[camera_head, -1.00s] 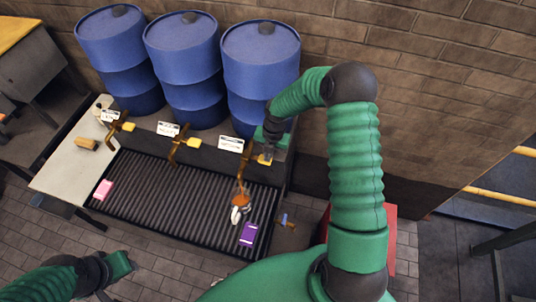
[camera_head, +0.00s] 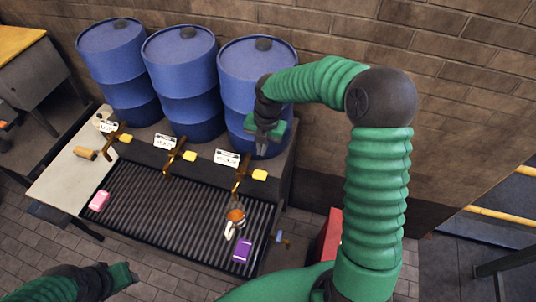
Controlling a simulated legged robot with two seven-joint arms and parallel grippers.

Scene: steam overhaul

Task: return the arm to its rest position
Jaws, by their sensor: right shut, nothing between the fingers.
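My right arm is green with dark joints. It rises from the lower right, bends at a dark elbow and reaches left. My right gripper (camera_head: 263,146) is shut and empty, pointing down in front of the right blue drum (camera_head: 258,65), above the right tap (camera_head: 242,172) and its yellow handle (camera_head: 260,175). It appears clear of the tap. My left gripper (camera_head: 130,276) is at the lower left, low and away from the bench; its fingers are too unclear to tell open from shut.
Three blue drums stand against the brick wall, each behind a labelled tap. A white mug (camera_head: 230,232) with orange-brown contents stands on the ribbed grate (camera_head: 165,215). A purple box (camera_head: 242,250) and a pink box (camera_head: 99,201) lie there too. A red object (camera_head: 329,238) stands right of the bench.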

